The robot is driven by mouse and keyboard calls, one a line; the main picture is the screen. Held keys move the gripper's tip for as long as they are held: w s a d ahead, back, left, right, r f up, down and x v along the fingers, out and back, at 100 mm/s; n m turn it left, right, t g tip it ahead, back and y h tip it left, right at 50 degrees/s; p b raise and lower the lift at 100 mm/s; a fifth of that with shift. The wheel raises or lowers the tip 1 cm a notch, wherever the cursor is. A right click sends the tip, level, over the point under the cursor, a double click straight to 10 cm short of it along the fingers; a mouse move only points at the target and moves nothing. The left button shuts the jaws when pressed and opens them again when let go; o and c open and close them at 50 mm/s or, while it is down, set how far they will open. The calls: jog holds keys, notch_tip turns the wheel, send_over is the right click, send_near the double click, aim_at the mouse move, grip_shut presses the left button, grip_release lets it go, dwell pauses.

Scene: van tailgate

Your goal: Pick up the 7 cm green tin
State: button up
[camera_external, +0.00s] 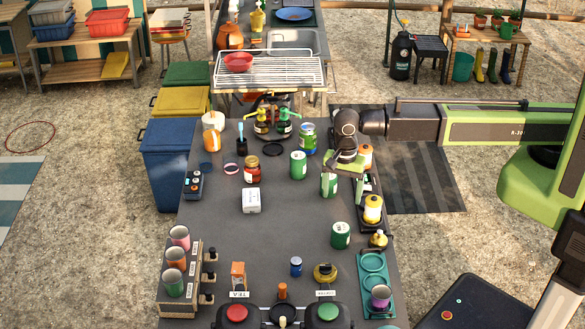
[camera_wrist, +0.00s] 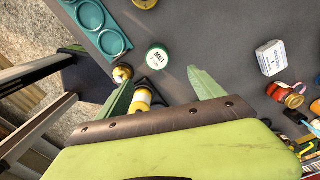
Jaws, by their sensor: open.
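Green tins stand on the dark counter, and I cannot tell which is 7 cm. One (camera_external: 298,165) is left of my gripper. Another (camera_external: 340,235), nearer the front, appears as a round white lid marked MALT (camera_wrist: 158,57) in the wrist view. My gripper (camera_external: 345,193) is over the counter's right side, jaws apart and empty. A green shape with a pale patch (camera_external: 329,185) is at its left jaw; I cannot tell whether it is a tin or the finger. In the wrist view the MALT tin lies beyond the gap between the fingers (camera_wrist: 163,80).
A teal tray (camera_external: 364,290) with a purple cup is at the front right. A white box (camera_external: 251,200) and a red jar (camera_external: 252,169) stand left. The counter's middle is mostly clear.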

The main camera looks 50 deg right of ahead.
aim_at(340, 227)
notch_tip(340, 227, down, 13)
jog(key=b, duration=1.2)
jog(key=shift+r+b, duration=0.2)
jog(key=shift+b, duration=0.1)
jog(key=f+b, duration=0.5)
jog(key=shift+s+f, duration=0.15)
jog(key=shift+s, duration=0.2)
jog(key=shift+r, duration=0.2)
jog(key=shift+c, duration=0.4)
jog(key=c, duration=1.5)
